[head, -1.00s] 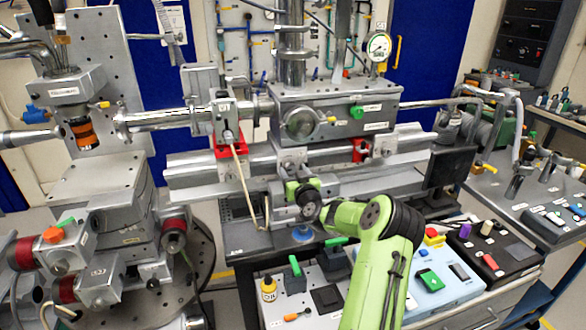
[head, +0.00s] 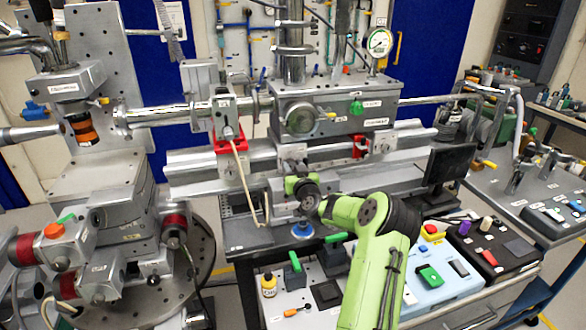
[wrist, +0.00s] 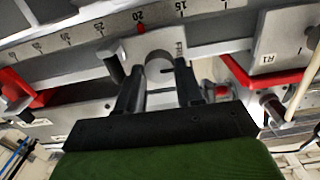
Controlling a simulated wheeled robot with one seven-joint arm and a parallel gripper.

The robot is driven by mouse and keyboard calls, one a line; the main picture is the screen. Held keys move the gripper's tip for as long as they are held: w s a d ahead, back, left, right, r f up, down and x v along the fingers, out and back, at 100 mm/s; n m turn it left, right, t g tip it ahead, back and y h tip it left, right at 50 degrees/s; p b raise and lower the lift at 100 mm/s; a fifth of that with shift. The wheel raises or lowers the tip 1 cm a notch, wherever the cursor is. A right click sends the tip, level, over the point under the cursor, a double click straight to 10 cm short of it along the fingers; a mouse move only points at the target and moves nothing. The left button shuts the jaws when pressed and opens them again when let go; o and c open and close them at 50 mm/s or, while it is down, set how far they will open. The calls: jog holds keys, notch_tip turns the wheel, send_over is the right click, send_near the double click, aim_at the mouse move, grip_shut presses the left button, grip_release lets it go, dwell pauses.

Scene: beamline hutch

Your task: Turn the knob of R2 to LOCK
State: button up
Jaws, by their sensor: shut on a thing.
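My gripper (wrist: 160,88) has its two dark fingers closed around a grey rounded knob (wrist: 159,66) on a light grey carriage plate. Part of the word FREE seems to show on the plate beside the knob; no LOCK mark or R2 label can be read. A red pointer (wrist: 141,28) sits by the 20 on the rail scale. In the head view my gripper reaches this carriage plate (head: 292,152) at the middle of the rail, and my wrist hides the knob.
A carriage labelled R1 (wrist: 266,58) with a red clamp stands beside this one, left of it in the head view (head: 229,143). Another red clamp (head: 360,147) is to the right. A cable (head: 240,180) hangs close to my wrist; a monitor (head: 447,165) stands right.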

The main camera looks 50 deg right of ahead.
jog(key=m, duration=0.4)
jog(key=shift+b, duration=0.35)
jog(key=m, duration=0.4)
jog(key=shift+d+m, duration=0.15)
jog(key=shift+m, duration=0.25)
jog(key=m+p, duration=0.1)
jog(key=m, duration=0.3)
jog(key=shift+s+m, duration=0.1)
jog(key=shift+m, duration=0.2)
jog(key=m+p, duration=0.1)
jog(key=m, duration=0.3)
jog(key=shift+f+p, duration=0.15)
jog(key=shift+p, duration=0.25)
jog(key=shift+m, duration=0.3)
jog(key=o, duration=1)
jog(key=shift+o, duration=0.2)
